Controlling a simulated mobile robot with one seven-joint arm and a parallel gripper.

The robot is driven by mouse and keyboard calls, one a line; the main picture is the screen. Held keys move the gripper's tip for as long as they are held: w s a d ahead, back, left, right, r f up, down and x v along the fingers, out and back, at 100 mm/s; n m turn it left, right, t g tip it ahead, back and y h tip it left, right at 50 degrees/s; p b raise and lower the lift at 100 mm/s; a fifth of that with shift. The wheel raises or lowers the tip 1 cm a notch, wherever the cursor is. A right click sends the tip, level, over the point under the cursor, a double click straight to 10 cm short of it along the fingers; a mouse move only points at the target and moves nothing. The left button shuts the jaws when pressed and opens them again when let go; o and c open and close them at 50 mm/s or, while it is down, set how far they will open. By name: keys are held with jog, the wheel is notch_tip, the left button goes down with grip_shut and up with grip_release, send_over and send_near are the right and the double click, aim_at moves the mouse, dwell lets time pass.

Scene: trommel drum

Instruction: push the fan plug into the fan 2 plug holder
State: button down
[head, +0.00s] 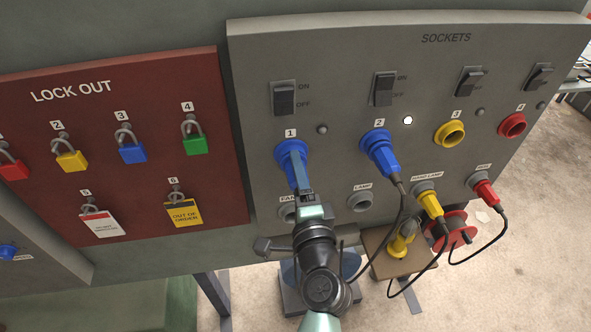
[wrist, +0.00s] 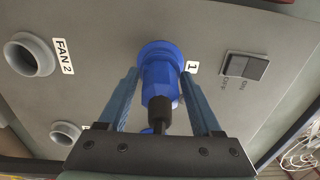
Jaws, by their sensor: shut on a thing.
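The blue fan plug (wrist: 160,90) sits in the blue socket 1 (wrist: 160,52) on the grey panel, its dark cable end toward me. My gripper (wrist: 162,82) is shut on the plug, one finger on each side. In the head view my gripper (head: 300,172) is at socket 1 (head: 291,150) and hides most of the plug. The grey round FAN 2 plug holder (wrist: 28,55) is empty in the wrist view. In the head view this holder (head: 286,213) is below socket 1, partly hidden by my arm.
A grey lamp holder (head: 361,198) is empty to the right. Blue (head: 382,152), yellow (head: 427,199) and red (head: 483,189) plugs with hanging black cables are farther right. A red lock-out board (head: 130,150) with padlocks is left. A switch (head: 285,98) is above socket 1.

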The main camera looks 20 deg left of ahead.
jog(key=shift+s+d, duration=0.1)
jog(key=shift+v, duration=2.9)
jog(key=shift+b+v, duration=0.75)
jog(key=shift+v, duration=1.7)
jog(key=shift+f, duration=0.1)
